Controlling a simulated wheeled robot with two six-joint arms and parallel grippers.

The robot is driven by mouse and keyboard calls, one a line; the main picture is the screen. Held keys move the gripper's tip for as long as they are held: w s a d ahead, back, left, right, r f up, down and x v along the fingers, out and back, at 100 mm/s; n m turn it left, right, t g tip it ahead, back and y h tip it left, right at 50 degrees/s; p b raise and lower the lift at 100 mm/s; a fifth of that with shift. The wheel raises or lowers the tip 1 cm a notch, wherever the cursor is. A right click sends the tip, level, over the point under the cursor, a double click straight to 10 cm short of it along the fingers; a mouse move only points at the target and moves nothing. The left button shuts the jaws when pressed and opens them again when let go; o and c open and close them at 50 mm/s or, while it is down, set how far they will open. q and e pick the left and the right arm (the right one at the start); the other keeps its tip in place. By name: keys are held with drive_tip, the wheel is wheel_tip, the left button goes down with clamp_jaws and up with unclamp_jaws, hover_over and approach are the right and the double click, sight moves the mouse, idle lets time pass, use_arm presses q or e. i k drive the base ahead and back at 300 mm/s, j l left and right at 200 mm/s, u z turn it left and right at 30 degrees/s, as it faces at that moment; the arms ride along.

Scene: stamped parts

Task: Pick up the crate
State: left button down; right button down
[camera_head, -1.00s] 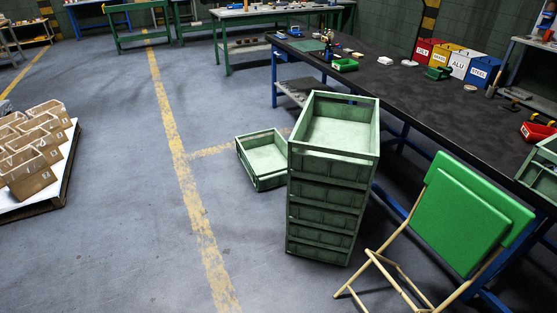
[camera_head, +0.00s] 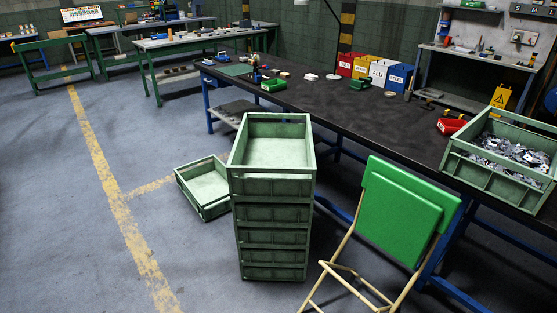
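A green crate (camera_head: 478,172) full of grey stamped metal parts (camera_head: 515,152) stands on the dark workbench at the right. A stack of green crates (camera_head: 272,215) stands on the floor in the middle, and its top crate is empty inside. Another empty green crate (camera_head: 207,205) lies on the floor just left of the stack, slightly tilted. Neither of my grippers shows in the head view, so nothing is seen touching any crate.
A green folding chair (camera_head: 405,210) stands between the stack and the loaded crate, in front of the dark workbench (camera_head: 385,125). Small coloured bins (camera_head: 375,72) stand along the bench's back. The floor at the left is clear.

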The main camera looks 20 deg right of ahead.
sight(205, 186)
drive_tip(key=i+j+u, duration=0.25)
drive_tip(key=i, duration=0.2)
drive_tip(key=i+j+u, duration=0.25)
drive_tip(key=i, duration=0.2)
drive_tip(key=i+u, duration=0.2)
drive_tip(key=i, duration=1.7)
drive_tip(key=j, duration=0.05)
